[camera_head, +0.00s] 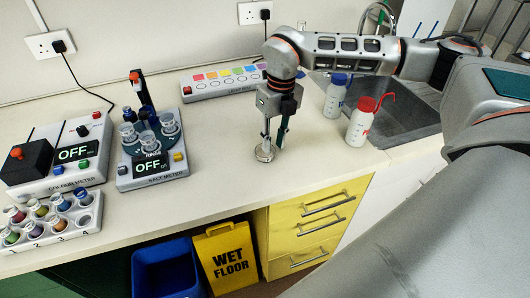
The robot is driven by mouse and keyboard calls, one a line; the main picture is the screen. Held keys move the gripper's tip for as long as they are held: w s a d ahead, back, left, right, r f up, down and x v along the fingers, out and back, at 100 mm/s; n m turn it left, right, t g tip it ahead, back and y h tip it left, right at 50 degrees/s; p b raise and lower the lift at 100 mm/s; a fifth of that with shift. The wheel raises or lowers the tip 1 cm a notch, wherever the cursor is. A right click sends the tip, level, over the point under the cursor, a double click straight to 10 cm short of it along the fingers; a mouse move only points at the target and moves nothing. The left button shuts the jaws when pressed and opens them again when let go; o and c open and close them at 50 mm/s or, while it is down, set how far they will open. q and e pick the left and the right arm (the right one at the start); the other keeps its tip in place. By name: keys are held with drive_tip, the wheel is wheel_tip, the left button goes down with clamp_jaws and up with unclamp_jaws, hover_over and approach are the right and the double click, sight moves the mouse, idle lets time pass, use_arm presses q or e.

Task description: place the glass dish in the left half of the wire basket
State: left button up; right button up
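My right gripper (273,141) points straight down over the middle of the counter, its two fingers showing a small gap. A small round, pale dish-like thing (264,154), perhaps the glass dish, is at the tip of its left finger, low over or on the counter. I cannot tell whether the fingers grip it. I see no wire basket in this view. My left gripper is not in view.
A salt meter (150,169) with clear cups, a colour meter (58,181) and a rack of coloured vials (50,222) stand at left. Blue-capped (336,95) and red-capped (361,122) bottles stand by the sink (405,115). The counter (225,185) front is clear.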

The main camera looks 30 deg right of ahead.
drive_tip(key=shift+a+f, duration=0.1)
drive_tip(key=shift+f, duration=0.6)
clamp_jaws()
drive_tip(key=shift+r, duration=0.15)
